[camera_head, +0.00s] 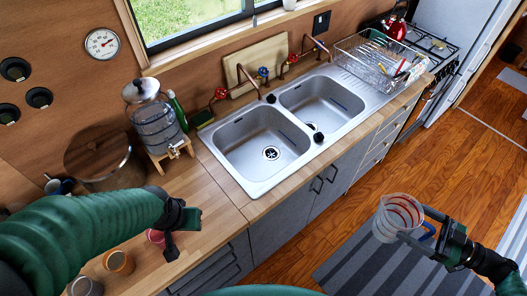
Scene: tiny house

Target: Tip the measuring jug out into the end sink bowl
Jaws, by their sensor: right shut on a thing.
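The measuring jug (388,226) is clear with red markings and a blue handle. My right gripper (417,226) is shut on it and holds it over the floor, to the right of the counter front and apart from the sink. The jug looks roughly upright; I cannot tell what is inside. The steel sink has two bowls, a nearer left bowl (250,138) with a dark drain and a farther right bowl (325,100). Both look empty. My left gripper (178,232) hangs over the wooden counter left of the sink; its jaw opening is unclear.
Copper taps (245,82) with red and blue knobs stand behind the bowls. A wire dish rack (375,60) is at the far right of the sink. A water dispenser (155,122) and a wooden-lidded pot (100,160) stand at left. Cups (118,262) are near my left arm.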

